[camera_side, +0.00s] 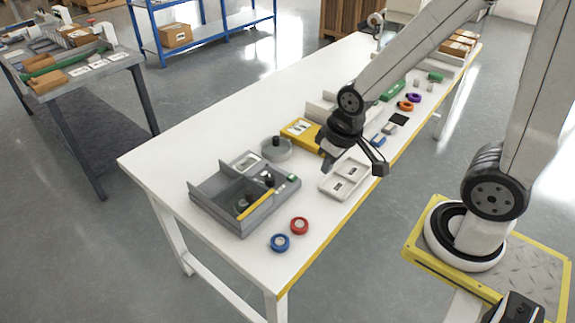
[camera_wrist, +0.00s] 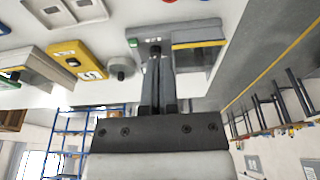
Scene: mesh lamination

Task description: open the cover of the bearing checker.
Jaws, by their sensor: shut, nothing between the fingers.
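The bearing checker, which I take to be the grey box (camera_side: 222,208), stands near the left front end of the white table. It has raised grey walls, a dark inner compartment, a pale panel at the back and a black knob (camera_side: 269,181) on its right part. I cannot make out which part is its cover or how it stands. A grey unit with a yellow strip, likely the same box, shows in the wrist view (camera_wrist: 203,32). My gripper (camera_side: 327,166) hangs above the table, right of the checker and apart from it. Its fingers (camera_wrist: 156,50) are shut and empty.
A white tray (camera_side: 328,187) lies below my gripper. The table's left end is clear.

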